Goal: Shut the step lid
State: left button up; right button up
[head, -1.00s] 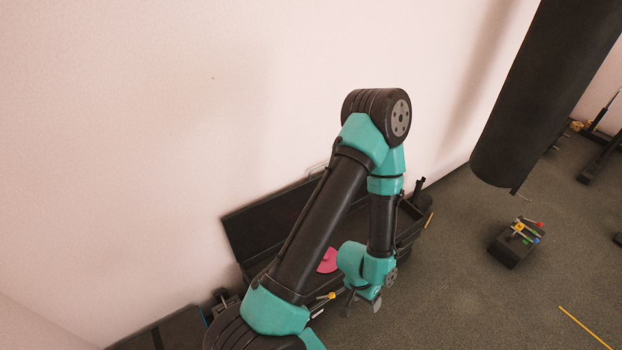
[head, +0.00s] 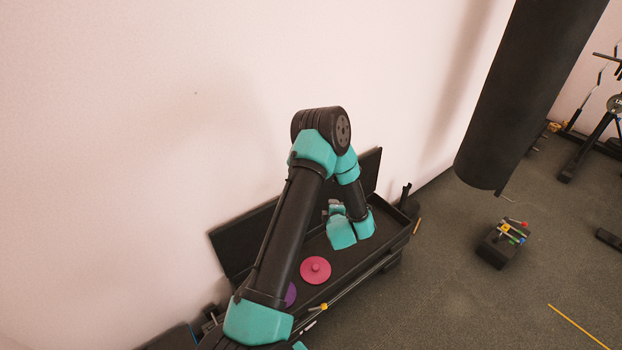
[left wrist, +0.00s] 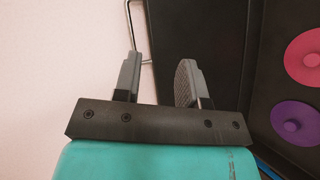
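The step is a long black box (head: 392,243) on the floor by the wall. Its black lid (head: 237,243) stands raised at the wall side; the left wrist view shows it too (left wrist: 205,32). A metal handle (left wrist: 143,40) runs along the lid's edge, close to one finger; contact cannot be told. My left gripper (head: 335,207) is in front of the lid, above the box. Its fingers (left wrist: 157,80) are apart with nothing clearly held between them. A pink disc (head: 315,270) and a partly hidden purple disc (head: 290,294) lie inside the box. My right gripper is out of view.
A black punching bag (head: 530,90) hangs at the right. A small black block with coloured pieces (head: 502,245) stands on the floor. A yellow stick (head: 578,327) lies at lower right. A yellow-tipped rod (head: 350,292) lies along the box's front.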

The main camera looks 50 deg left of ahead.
pick_arm(q)
jog(key=a+n+y, duration=0.1)
jog(key=a+r+n+y, duration=0.1)
jog(key=a, duration=0.1)
jog(key=s+a+r+n+g+y, duration=0.1)
jog(key=n, duration=0.1)
jog(key=shift+a+r, duration=0.15)
jog(key=shift+a, duration=0.1)
jog(key=shift+w, duration=0.1)
jog(key=x, duration=1.7)
jog(key=shift+a, duration=0.15)
jog(key=shift+c, duration=0.5)
grip_shut()
